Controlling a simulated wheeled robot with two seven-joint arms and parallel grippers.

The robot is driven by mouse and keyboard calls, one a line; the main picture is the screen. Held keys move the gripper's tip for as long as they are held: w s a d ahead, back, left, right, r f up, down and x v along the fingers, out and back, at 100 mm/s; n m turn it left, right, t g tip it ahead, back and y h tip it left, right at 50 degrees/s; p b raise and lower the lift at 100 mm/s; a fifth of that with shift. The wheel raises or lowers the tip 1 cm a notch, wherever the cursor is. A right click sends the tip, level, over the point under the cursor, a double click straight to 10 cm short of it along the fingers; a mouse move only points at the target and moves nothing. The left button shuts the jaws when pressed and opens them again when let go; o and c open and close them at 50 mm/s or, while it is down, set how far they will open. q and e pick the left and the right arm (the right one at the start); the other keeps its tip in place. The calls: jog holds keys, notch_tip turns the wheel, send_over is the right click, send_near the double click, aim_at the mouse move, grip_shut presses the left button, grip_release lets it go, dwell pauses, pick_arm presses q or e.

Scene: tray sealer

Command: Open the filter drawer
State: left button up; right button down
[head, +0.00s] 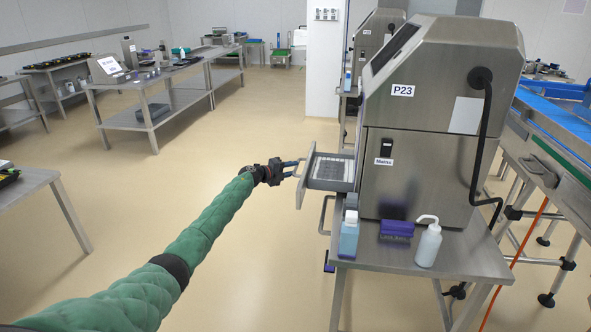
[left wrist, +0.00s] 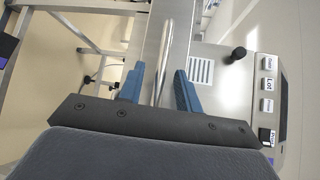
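The filter drawer (head: 333,170) stands out from the left side of the steel machine marked P23 (head: 430,100). A grey panelled surface shows in its top. Its upright front plate (head: 306,180) faces my left gripper (head: 289,170). In the left wrist view, the two blue fingers of this gripper (left wrist: 160,90) lie on either side of a round metal handle bar (left wrist: 163,60). Gaps show between the bar and both fingers, so the gripper looks open around the bar. My right gripper is in neither view.
A conveyor (head: 560,125) is at the right. The floor left of the drawer is clear.

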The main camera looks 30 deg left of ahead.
pick_arm(q)
jog(key=shift+v, duration=2.45)
